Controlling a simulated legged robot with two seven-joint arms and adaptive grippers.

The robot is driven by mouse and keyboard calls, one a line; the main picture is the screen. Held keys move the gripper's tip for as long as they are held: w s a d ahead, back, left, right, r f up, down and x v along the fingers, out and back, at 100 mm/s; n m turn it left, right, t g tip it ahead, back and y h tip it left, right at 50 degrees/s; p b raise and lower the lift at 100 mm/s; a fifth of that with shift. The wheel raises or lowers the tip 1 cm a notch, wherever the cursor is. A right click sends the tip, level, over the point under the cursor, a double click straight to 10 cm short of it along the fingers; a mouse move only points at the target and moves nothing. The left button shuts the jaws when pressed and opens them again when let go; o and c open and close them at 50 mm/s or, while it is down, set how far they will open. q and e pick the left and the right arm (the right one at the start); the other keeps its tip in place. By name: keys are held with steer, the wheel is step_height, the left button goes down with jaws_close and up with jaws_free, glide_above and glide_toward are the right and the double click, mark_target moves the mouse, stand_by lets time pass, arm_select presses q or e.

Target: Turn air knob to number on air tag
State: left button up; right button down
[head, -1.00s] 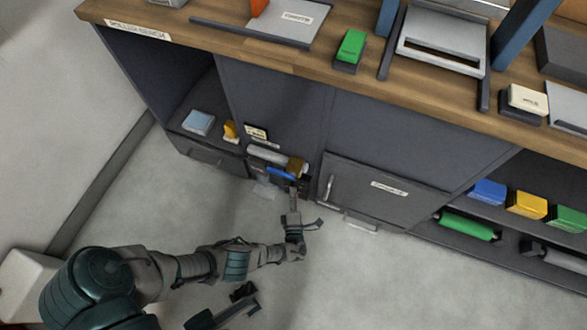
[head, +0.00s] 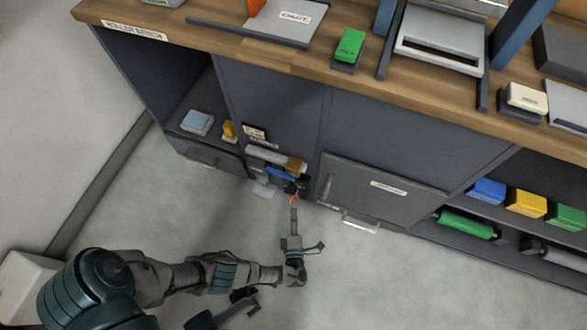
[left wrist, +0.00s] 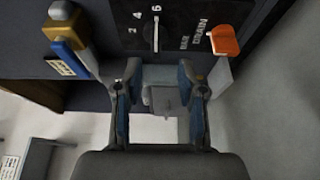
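The black control panel (left wrist: 175,22) sits low on the cabinet front. The left wrist view shows its printed 2, 4 and 6 and a pale, narrow pointer knob (left wrist: 156,33) pointing up, near the 6. Right of it is an orange knob (left wrist: 226,40) by the word DRAIN. A small tag (left wrist: 61,62) hangs at the left by a blue and yellow part; its writing is unreadable. My left gripper (left wrist: 160,82) is open and empty, below the panel and apart from both knobs. In the head view, my left gripper (head: 294,225) is in front of the cabinet.
The cabinet's closed grey drawer (head: 375,190) and its handle are right of the panel. A wooden worktop (head: 290,68) overhangs above. Coloured blocks and a green roller (head: 466,225) lie on the right shelves. The floor (head: 400,285) in front is clear.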

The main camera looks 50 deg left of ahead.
arm_select(q)
steer(key=v, duration=0.3)
steer(key=shift+s+d, duration=0.2)
steer(key=shift+d, duration=0.15)
